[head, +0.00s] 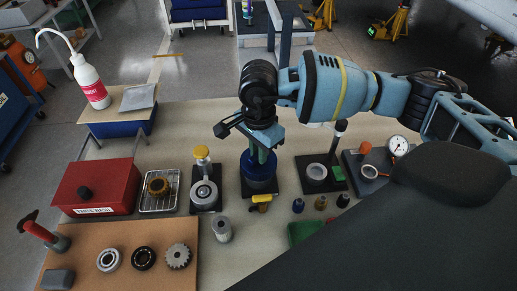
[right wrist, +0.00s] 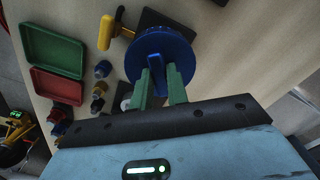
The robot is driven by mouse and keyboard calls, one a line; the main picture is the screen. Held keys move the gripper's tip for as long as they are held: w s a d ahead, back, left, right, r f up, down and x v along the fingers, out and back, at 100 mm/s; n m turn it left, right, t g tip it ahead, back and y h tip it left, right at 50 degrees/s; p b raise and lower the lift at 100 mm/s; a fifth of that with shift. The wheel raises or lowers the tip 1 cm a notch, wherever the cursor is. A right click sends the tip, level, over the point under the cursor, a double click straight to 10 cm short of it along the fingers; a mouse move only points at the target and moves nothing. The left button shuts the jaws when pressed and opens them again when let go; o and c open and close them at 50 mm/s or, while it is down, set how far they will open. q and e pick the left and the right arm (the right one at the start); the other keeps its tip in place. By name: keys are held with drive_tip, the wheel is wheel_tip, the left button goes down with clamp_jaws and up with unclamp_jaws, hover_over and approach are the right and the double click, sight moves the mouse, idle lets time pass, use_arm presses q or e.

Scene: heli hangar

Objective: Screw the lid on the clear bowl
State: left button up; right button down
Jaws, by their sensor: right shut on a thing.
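A round blue lid (head: 257,184) with a raised bar across its top is at the middle of the bench, over a dark base plate. It also shows in the right wrist view (right wrist: 150,42). My right gripper (head: 262,153) points down from above, its green fingers on either side of the bar, shut on it. In the right wrist view, the fingers (right wrist: 160,84) flank the blue bar. The clear bowl cannot be made out; what is under the lid is hidden by it. My left gripper is not in view.
A yellow-handled part (head: 261,201) sits close in front of the lid. A press-like fixture (head: 204,192) stands left, a dark plate with a ring (head: 317,172) right. Small bottles (head: 298,205) and a green tray (head: 303,231) are in front. A red box (head: 95,187) is far left.

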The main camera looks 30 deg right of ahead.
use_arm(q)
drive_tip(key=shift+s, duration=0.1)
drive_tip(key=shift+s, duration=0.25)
use_arm(e)
drive_tip(key=c, duration=1.3)
unclamp_jaws()
clamp_jaws()
drive_tip(key=shift+r+m+p, duration=0.1)
drive_tip(key=shift+m+p, duration=0.25)
drive_tip(key=shift+m, duration=0.55)
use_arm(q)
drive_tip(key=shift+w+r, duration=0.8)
use_arm(e)
drive_tip(key=shift+m, duration=0.7)
use_arm(q)
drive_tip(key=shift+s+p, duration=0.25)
drive_tip(key=shift+p, duration=0.05)
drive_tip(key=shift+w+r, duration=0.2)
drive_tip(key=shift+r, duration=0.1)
use_arm(e)
drive_tip(key=shift+m, duration=0.6)
